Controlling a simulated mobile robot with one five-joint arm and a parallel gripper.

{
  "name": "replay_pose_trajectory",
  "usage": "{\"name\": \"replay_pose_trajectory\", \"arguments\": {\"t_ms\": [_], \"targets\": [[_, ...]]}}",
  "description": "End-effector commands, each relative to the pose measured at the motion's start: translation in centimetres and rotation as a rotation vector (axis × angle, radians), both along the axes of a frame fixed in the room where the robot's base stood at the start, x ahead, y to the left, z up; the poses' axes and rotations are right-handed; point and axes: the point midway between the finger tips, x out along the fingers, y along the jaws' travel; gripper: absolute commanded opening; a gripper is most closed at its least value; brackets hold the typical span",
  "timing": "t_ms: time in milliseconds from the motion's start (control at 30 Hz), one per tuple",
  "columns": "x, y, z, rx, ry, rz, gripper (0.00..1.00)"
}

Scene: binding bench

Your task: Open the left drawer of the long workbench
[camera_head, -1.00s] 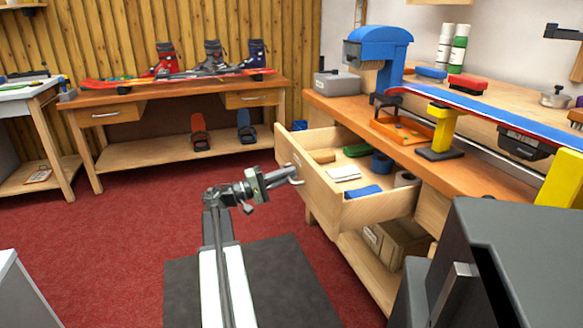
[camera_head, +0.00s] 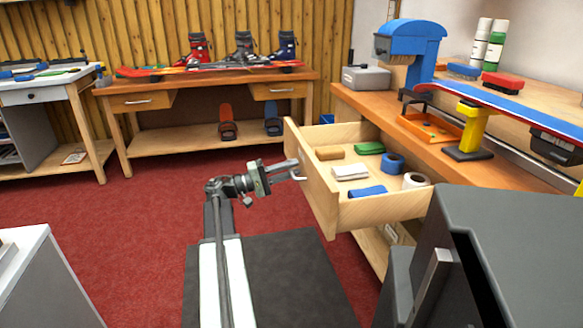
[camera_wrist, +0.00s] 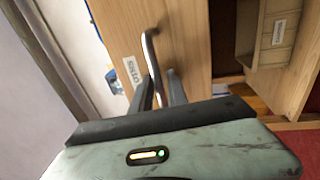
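The long workbench (camera_head: 385,108) stands at the right. Its left drawer (camera_head: 313,188) is pulled well out, its inside in plain view. My gripper (camera_head: 289,169) is at the metal handle (camera_head: 298,177) on the drawer front. In the wrist view the handle (camera_wrist: 150,48) runs between the two fingers of my gripper (camera_wrist: 159,80), which look closed around it. The drawer front (camera_wrist: 122,22) with its label fills the upper middle there. The exact finger contact is hard to see.
The drawer holds a blue roll (camera_head: 392,163), a white roll (camera_head: 415,181), a blue cloth (camera_head: 367,191) and other small items. A second bench (camera_head: 200,85) with ski boots stands behind. Red floor (camera_head: 150,215) is free at left; a grey cabinet (camera_head: 45,275) stands at lower left.

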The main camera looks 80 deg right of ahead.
Motion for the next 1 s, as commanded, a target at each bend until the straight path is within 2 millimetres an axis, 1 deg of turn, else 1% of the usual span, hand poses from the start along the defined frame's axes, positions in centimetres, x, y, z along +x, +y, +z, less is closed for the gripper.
{"name": "replay_pose_trajectory", "arguments": {"t_ms": [267, 367, 600, 700, 833, 1000], "targets": [[0.0, 0.2, -0.1, 0.000, 0.000, -0.005, 0.20], [1.0, 0.6, -0.4, 0.000, 0.000, -0.003, 0.20], [5.4, 2.5, -1.3, 0.000, 0.000, -0.001, 0.20], [6.5, 3.0, -1.5, 0.000, 0.000, -0.002, 0.20], [7.1, 3.4, -1.6, -0.001, 0.000, -0.003, 0.20], [7.1, 3.4, -1.5, 0.000, 0.000, -0.003, 0.20]]}}
